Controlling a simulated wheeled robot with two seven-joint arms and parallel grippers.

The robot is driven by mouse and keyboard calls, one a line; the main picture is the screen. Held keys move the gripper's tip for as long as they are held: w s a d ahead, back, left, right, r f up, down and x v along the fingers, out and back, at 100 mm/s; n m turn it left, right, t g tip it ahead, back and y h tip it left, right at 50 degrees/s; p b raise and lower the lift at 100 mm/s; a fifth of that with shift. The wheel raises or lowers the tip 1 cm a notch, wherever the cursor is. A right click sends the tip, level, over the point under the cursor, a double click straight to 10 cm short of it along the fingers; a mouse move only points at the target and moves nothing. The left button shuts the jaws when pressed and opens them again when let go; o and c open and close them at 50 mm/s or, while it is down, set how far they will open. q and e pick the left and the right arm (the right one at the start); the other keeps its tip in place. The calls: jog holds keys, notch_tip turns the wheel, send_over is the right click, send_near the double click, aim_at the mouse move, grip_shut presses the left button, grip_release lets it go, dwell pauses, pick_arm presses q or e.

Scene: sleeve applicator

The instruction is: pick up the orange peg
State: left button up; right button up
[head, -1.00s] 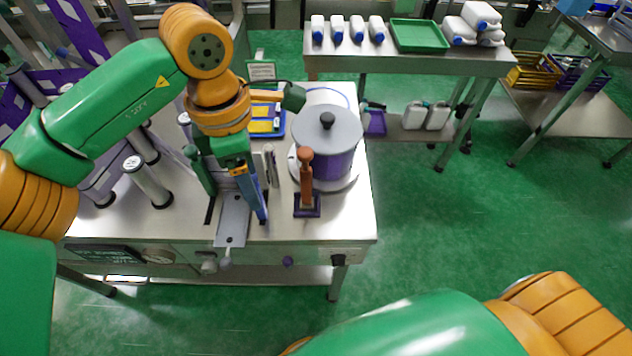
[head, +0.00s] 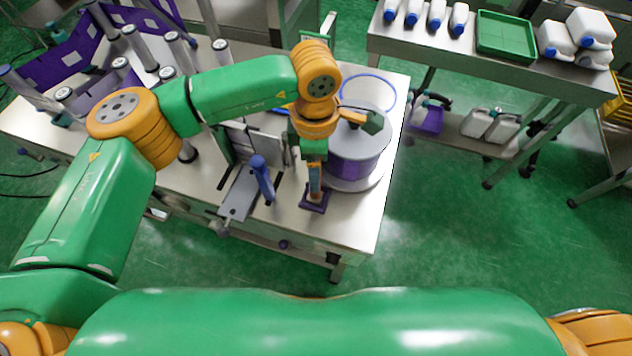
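The orange peg (head: 314,195) stands upright in a small dark purple square base (head: 316,207) near the bench's front right. Only a little of it shows, because my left gripper (head: 315,182) is directly over it from above and covers most of it. The gripper's fingers point down at the peg's place. I cannot tell whether they are open or shut on it. My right gripper is not in view.
A blue peg-like handle (head: 262,178) stands just left, by a metal slide plate (head: 239,197). A large purple spool with a grey top (head: 357,168) is close on the right. Metal posts crowd the bench's left. The bench's front right corner (head: 358,232) is clear.

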pick_arm(q)
grip_shut()
dwell(1.4)
